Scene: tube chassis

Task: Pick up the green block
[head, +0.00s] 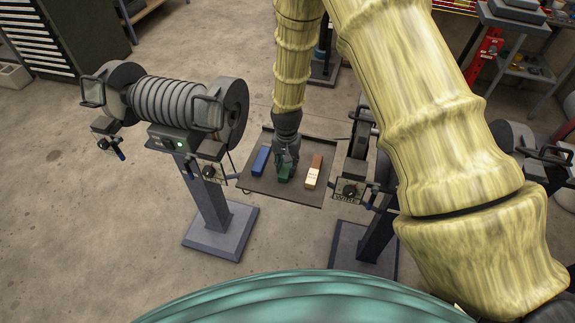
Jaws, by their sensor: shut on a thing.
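The green block (283,178) is on or just above a dark tray (290,198) in the middle of the head view. My gripper (285,166) reaches straight down from above and is shut on the green block. The fingers hide the block's upper part. I cannot tell whether the block touches the tray.
A blue block (260,160) lies on the tray left of my gripper. Bench grinders on pedestals stand left (170,105) and right (357,150) of the tray. Open concrete floor (90,230) lies at the left.

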